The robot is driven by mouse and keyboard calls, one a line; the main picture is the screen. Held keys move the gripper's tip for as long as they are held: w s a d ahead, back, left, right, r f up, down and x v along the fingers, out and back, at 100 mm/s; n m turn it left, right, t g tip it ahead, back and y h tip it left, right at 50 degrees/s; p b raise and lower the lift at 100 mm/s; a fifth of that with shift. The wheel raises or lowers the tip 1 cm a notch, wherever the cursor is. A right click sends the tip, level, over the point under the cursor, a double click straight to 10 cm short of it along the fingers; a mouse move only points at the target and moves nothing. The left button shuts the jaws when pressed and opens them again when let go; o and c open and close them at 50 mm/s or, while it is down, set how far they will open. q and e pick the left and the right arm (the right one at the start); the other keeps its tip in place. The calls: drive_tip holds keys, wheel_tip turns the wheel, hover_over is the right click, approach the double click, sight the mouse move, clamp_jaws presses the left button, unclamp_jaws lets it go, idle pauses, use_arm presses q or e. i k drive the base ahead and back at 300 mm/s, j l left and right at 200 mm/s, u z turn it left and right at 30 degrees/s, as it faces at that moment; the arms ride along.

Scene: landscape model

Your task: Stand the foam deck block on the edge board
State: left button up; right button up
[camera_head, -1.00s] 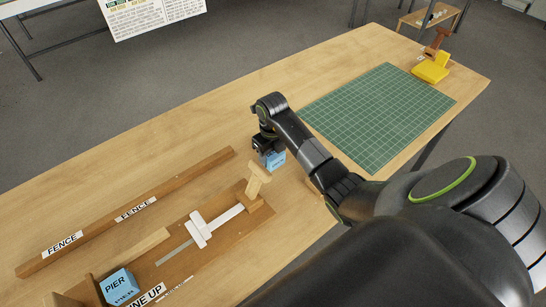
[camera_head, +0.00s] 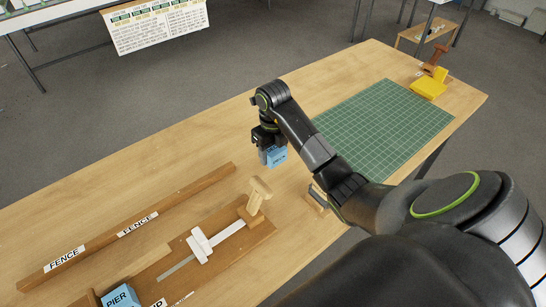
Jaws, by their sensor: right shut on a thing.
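My right gripper (camera_head: 264,152) is shut on a blue block (camera_head: 277,155) with a partly readable label. It holds the block over the middle of the table, beyond the brown board (camera_head: 235,250) at lower left. Another blue block, labelled PIER (camera_head: 121,297), stands at the board's lower left and is cut off by the picture edge. I cannot tell which piece is the foam deck block or the edge board. My left gripper is not in view.
A long wooden fence strip (camera_head: 180,195) lies left of the board. A green cutting mat (camera_head: 390,125) is at right, with a yellow tool (camera_head: 428,88) beyond it. A small item (camera_head: 318,197) is partly hidden by my right arm. The table's far left is bare.

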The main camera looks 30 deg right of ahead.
sight(157, 281)
drive_tip(key=l+u, duration=0.1)
drive_tip(key=u, duration=0.35)
drive_tip(key=k+u, duration=0.15)
drive_tip(key=u, duration=0.3)
drive_tip(key=k+l+u, duration=0.1)
drive_tip(key=u, duration=0.3)
drive_tip(key=k+u, duration=0.1)
drive_tip(key=u, duration=0.35)
drive_tip(key=k+j, duration=0.1)
drive_tip(key=k, duration=0.2)
